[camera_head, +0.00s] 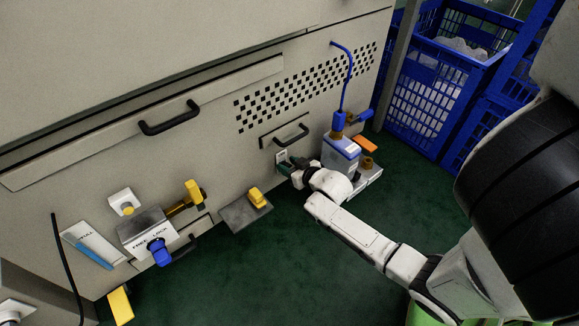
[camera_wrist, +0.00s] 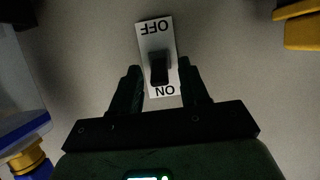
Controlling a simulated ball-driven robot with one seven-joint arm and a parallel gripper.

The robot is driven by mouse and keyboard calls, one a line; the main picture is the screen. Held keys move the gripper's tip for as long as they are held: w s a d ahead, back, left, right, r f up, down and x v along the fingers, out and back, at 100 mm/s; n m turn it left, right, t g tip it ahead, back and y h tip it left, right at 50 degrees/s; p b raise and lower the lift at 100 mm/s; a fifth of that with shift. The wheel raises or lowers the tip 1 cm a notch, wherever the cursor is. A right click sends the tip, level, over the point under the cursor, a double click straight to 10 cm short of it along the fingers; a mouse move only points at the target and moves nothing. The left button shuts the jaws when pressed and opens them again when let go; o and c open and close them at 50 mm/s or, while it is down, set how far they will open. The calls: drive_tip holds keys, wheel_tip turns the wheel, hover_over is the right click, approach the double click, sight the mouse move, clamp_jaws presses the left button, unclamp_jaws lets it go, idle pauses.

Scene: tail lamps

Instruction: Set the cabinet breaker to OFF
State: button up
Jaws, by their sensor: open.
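The cabinet breaker is a small white plate (camera_wrist: 152,35) on the cabinet face, with OFF at its upper end and ON at its lower end in the wrist view, both upside down. Its black lever (camera_wrist: 159,68) sits nearer the ON label. My gripper (camera_wrist: 158,72) is open, one dark finger on each side of the lever. I cannot tell whether either finger touches it. In the head view, my gripper (camera_head: 287,165) is at the cabinet's lower face, by the white breaker plate (camera_head: 281,156), and partly hides it.
The beige cabinet (camera_head: 215,150) fills the left. A blue-and-white container (camera_head: 341,152) stands right of my gripper. A yellow handle (camera_head: 257,197) on a grey plate is at lower left of it. Blue crates (camera_head: 425,100) stand at right. Green floor (camera_head: 300,270) is open in front.

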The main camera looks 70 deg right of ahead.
drive_tip(key=shift+c, duration=0.2)
clamp_jaws()
drive_tip(key=shift+s+f+t, duration=0.1)
drive_tip(key=shift+f+t, duration=0.05)
drive_tip(key=shift+t, duration=0.15)
drive_tip(key=shift+a+f+t+h, duration=0.1)
drive_tip(key=shift+f+t+h, duration=0.25)
drive_tip(key=shift+t, duration=0.35)
drive_tip(key=shift+a+f+t+h, duration=0.15)
drive_tip(key=shift+t+h, duration=0.3)
drive_tip(key=shift+t, duration=0.25)
drive_tip(key=shift+f+t+h, duration=0.25)
drive_tip(key=shift+t+h, duration=0.15)
drive_tip(key=shift+t, duration=0.2)
drive_tip(key=shift+s+d+f+t+h, duration=0.15)
drive_tip(key=shift+f+t+h, duration=0.2)
drive_tip(key=shift+t+h, duration=0.4)
drive_tip(key=shift+o, duration=0.2)
unclamp_jaws()
